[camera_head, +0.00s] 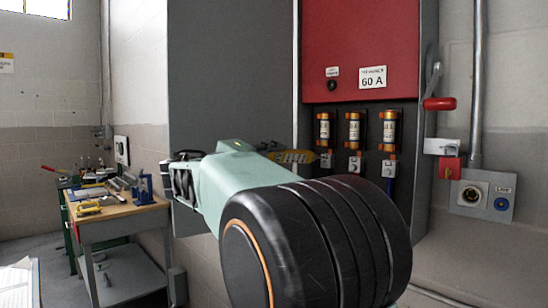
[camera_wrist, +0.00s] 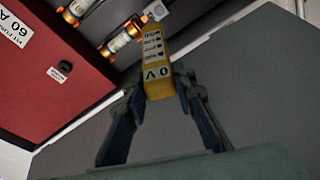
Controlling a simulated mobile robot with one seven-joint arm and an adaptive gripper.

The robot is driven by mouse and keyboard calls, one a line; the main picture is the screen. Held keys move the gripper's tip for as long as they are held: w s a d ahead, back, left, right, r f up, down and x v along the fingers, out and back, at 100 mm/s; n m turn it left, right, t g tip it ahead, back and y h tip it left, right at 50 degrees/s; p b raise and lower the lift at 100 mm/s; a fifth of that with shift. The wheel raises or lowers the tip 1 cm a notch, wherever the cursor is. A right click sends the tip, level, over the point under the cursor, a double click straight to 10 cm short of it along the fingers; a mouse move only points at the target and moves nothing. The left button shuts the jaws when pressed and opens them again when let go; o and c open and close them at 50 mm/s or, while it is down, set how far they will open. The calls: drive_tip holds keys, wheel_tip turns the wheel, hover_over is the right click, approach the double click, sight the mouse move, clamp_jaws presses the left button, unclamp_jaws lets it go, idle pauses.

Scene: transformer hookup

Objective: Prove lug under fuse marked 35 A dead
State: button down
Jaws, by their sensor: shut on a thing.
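My gripper (camera_wrist: 160,88) is shut on a yellow tester (camera_wrist: 157,62), whose face shows dark print and what looks like "0 V". In the head view the tester (camera_head: 296,157) points right, its tip close to the lug (camera_head: 326,160) under the leftmost fuse (camera_head: 323,128). I cannot tell whether the tip touches it. A middle fuse (camera_head: 354,130) and a right fuse (camera_head: 389,130) stand beside it, with a middle lug (camera_head: 355,164) and a right lug (camera_head: 388,168) below. The fuse ratings are too small to read. My arm hides the panel's lower part.
A red cover (camera_head: 350,40) marked 60 A is above the fuses. A red-handled lever (camera_head: 439,103) and a socket plate (camera_head: 486,195) are to the right. A workbench (camera_head: 120,211) with several tools stands at the left. A grey cabinet side (camera_head: 225,80) is behind my arm.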

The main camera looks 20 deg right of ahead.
drive_tip(key=w+b+v, duration=0.1)
drive_tip(key=v, duration=0.5)
drive_tip(key=shift+a+r+b, duration=0.15)
drive_tip(key=shift+a+b, duration=0.25)
drive_tip(key=shift+a, duration=0.2)
drive_tip(key=shift+s, duration=0.1)
